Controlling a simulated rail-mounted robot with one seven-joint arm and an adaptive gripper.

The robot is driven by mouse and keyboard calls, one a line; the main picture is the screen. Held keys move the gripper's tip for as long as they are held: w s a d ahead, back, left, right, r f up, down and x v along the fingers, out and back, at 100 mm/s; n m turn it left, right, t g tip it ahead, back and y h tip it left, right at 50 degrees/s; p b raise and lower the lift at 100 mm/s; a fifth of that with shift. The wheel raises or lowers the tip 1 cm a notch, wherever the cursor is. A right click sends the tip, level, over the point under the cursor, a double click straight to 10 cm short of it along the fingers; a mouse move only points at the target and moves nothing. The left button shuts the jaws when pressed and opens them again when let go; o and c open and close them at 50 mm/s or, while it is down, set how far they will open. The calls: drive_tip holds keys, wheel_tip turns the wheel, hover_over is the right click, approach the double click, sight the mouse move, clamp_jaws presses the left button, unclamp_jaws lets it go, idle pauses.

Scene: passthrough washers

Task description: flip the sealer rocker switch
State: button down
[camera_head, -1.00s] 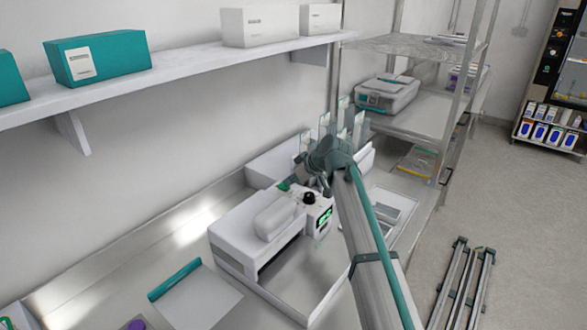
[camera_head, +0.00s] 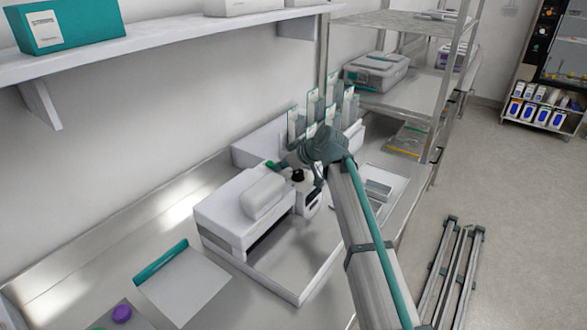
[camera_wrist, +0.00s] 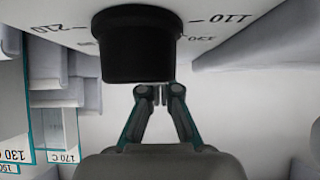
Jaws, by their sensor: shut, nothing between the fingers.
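The sealer (camera_head: 225,210) is a white box-shaped machine on the steel bench, with a rounded white top part. Its black dial knob (camera_head: 298,176) shows beside my gripper in the head view. In the wrist view the knob (camera_wrist: 138,45) is large and close, with upside-down printed numbers on the white panel around it. My gripper (camera_wrist: 160,92) is shut and empty, its fingertips close by the knob's lower right edge; I cannot tell whether they touch it. My wrist covers part of the sealer's front in the head view. I cannot make out the rocker switch.
A bin of upright labelled pouches (camera_head: 330,110) stands behind the sealer. A white sheet with a teal edge (camera_head: 182,283) lies at the left. A shelf (camera_head: 140,50) runs above the bench. A tray (camera_head: 375,188) lies to the right.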

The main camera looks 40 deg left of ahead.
drive_tip(key=shift+s+a+r, duration=0.1)
drive_tip(key=shift+r, duration=0.15)
drive_tip(key=shift+r, duration=0.7)
drive_tip(key=shift+r, duration=0.1)
drive_tip(key=shift+r+p, duration=0.25)
drive_tip(key=shift+p, duration=0.05)
drive_tip(key=r, duration=0.2)
drive_tip(key=r+p, duration=0.1)
drive_tip(key=r, duration=0.1)
drive_tip(key=shift+d, duration=0.4)
drive_tip(key=d+f+b+v, duration=0.1)
drive_tip(key=b+v, duration=0.1)
drive_tip(key=v, duration=0.7)
drive_tip(key=shift+d+b, duration=0.15)
drive_tip(key=shift+b, duration=0.2)
